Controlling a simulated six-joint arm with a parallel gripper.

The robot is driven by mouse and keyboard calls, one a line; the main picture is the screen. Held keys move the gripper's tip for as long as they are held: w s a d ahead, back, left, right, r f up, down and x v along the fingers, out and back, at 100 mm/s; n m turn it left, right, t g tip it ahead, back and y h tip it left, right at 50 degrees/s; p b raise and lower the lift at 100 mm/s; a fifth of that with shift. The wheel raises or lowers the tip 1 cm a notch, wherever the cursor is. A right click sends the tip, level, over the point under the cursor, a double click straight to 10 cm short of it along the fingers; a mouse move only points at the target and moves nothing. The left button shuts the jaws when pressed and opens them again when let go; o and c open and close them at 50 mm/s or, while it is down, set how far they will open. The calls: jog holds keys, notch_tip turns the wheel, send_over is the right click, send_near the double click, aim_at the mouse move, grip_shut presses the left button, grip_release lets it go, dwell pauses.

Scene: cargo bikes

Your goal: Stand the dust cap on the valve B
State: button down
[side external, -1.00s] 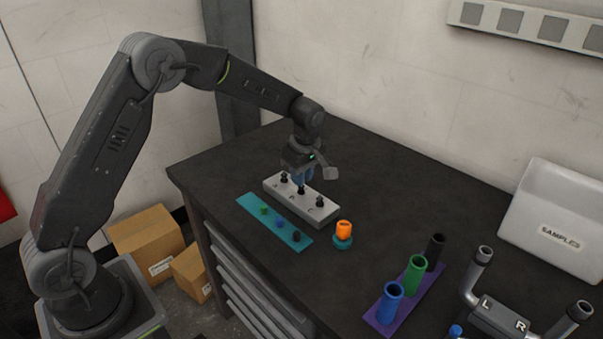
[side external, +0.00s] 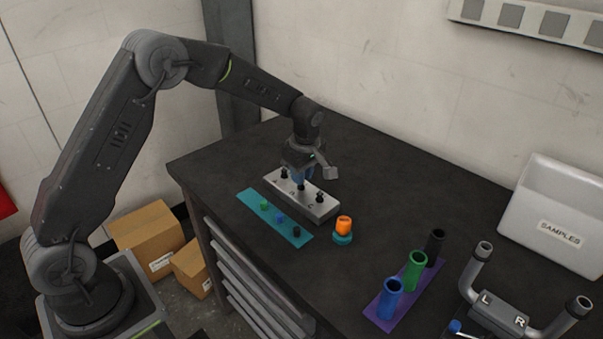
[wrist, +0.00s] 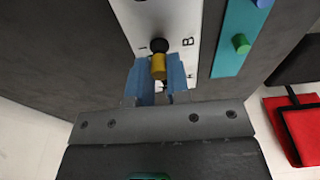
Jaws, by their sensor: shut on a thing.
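My gripper (wrist: 159,72) is shut on a small yellow dust cap (wrist: 158,68), held between its blue fingertips. The black tip of the middle valve, valve B (wrist: 159,45), shows just past the cap in the wrist view, beside the printed B. The cap overlaps the valve in that picture; I cannot tell whether they touch. In the side view my gripper (side external: 302,178) is low over the middle of the grey valve block (side external: 325,212), at valve B (side external: 301,188). The cap cannot be made out there.
Black valves stand on either side of valve B, at the left (side external: 283,174) and right (side external: 320,197). A teal strip (side external: 254,198) with green, blue and black pieces lies in front. An orange piece on a teal base (side external: 343,238) and a purple tube rack (side external: 378,314) stand to the right.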

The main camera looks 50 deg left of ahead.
jog(key=c, duration=1)
grip_release()
jog(key=shift+r, duration=0.1)
notch_tip(320, 180, up, 13)
jog(key=d, duration=0.2)
jog(key=s+r+m+t, duration=0.1)
jog(key=s+r+m, duration=0.3)
jog(key=s+r, duration=0.2)
jog(key=s+d+m+t, duration=0.1)
jog(key=s+m, duration=0.3)
jog(key=s, duration=0.4)
jog(key=s+d+m+t+h, duration=0.1)
jog(key=s+m+t, duration=0.1)
jog(key=s+m, duration=0.3)
jog(key=s+m+t, duration=0.1)
jog(key=s+m, duration=0.4)
jog(key=s, duration=0.5)
jog(key=shift+s+d+f+t, duration=0.3)
jog(key=shift+s+d+f, duration=0.05)
jog(key=shift+d, duration=0.05)
